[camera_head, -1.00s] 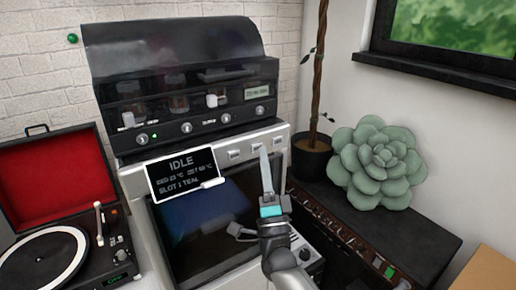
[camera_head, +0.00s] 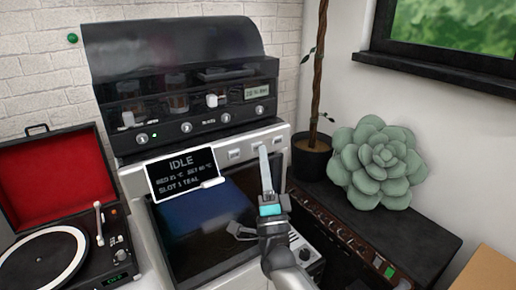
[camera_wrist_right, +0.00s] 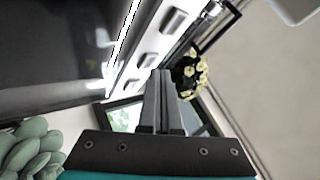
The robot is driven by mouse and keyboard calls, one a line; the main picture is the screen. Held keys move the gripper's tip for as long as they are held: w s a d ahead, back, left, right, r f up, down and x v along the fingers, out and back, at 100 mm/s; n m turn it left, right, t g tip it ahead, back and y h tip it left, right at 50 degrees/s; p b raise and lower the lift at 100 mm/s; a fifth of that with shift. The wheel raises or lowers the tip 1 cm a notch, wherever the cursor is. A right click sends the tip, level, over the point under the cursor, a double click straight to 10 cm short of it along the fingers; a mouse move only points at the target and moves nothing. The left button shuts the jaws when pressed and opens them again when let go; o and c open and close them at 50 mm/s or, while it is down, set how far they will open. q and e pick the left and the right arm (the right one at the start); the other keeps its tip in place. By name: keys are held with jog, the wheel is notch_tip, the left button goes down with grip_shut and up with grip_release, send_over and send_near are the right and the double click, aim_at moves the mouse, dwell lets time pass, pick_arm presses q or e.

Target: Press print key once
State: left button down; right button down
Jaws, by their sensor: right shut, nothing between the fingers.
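The printer is a white-framed machine with a dark front window (camera_head: 200,225) and a tilted black screen (camera_head: 183,174) that reads IDLE, with bed and set temperatures and SLOT 1 TEAL. Small grey keys sit in a row on its white front strip: a left key (camera_head: 234,154) and a right key (camera_head: 277,143) show, and the fingers partly cover the one between. Key labels are too small to read. My right gripper (camera_head: 264,150) is shut and empty, its tip by the middle key; contact cannot be told. In the right wrist view the fingertips (camera_wrist_right: 160,73) lie close beside a key (camera_wrist_right: 148,60). My left gripper is out of view.
A black hooded machine (camera_head: 180,60) with knobs stands on top of the printer. A record player (camera_head: 50,255) with a red lid is at left. A potted plant (camera_head: 312,158), a green succulent cushion (camera_head: 378,165) and a black amplifier-like box (camera_head: 425,235) are at right.

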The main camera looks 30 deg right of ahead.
jog(key=shift+w+y, duration=0.3)
jog(key=shift+w, duration=0.15)
dwell(0.3)
jog(key=shift+s, duration=0.6)
